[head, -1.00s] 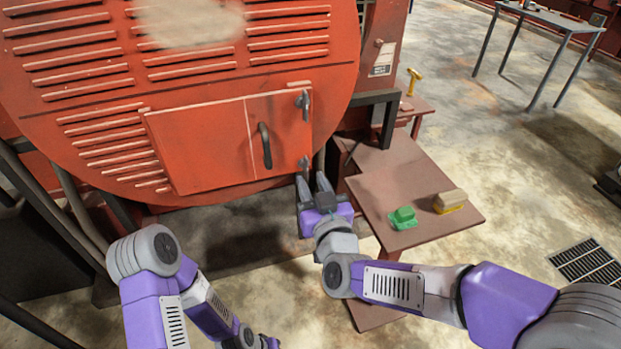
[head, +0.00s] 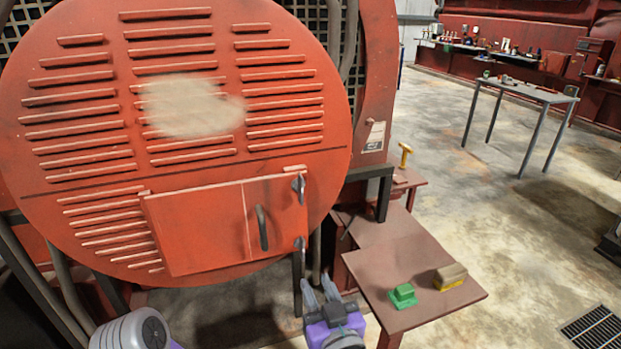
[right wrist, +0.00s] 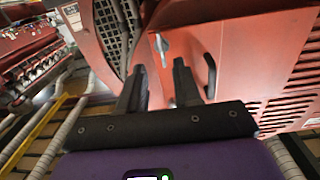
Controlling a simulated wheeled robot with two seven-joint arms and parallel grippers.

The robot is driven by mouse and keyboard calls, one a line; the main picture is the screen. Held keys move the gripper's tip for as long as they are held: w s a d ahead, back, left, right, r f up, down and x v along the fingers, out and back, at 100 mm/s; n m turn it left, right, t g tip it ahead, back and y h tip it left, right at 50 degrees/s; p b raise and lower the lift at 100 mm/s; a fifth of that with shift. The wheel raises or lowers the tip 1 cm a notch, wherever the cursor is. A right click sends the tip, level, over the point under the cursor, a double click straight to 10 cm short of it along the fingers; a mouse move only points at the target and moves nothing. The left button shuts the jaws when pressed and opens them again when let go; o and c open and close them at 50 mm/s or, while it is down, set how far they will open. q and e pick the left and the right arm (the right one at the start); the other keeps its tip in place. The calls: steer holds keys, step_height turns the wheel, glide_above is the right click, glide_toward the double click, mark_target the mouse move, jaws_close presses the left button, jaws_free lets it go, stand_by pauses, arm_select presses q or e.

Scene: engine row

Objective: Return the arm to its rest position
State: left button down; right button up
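My right gripper (head: 322,294) is at the bottom middle of the head view, below the red hatch door (head: 225,226) and left of the small table. Its two dark fingers stand apart with nothing between them; the right wrist view shows this gripper (right wrist: 160,85) open too, with the door's handle and latch beyond it. The hatch door lies flat against the large round red cover (head: 95,165). A purple and grey part of my left arm shows at the bottom left of the head view; the left gripper is out of the picture.
A red-brown table (head: 425,310) at right holds a green block (head: 403,296) and a tan-and-yellow brush (head: 450,277). A yellow-handled tool (head: 405,155) stands behind it. A grey table (head: 525,91) is farther back. The concrete floor between is clear. A grate (head: 597,333) lies at lower right.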

steer(key=d+f+m+g+h+p, duration=0.3)
steer(key=f+g, duration=0.5)
steer(key=f, duration=1.5)
steer(key=s+d+f+m+g+y+p, duration=0.2)
steer(key=s+f+g, duration=0.7)
steer(key=s+f, duration=0.6)
step_height(320, 180, down, 2)
steer(key=shift+s+d+f+m+p, duration=0.1)
steer(key=shift+s+d+m+p, duration=0.35)
steer(key=shift+d, duration=0.75)
steer(key=shift+w, duration=0.15)
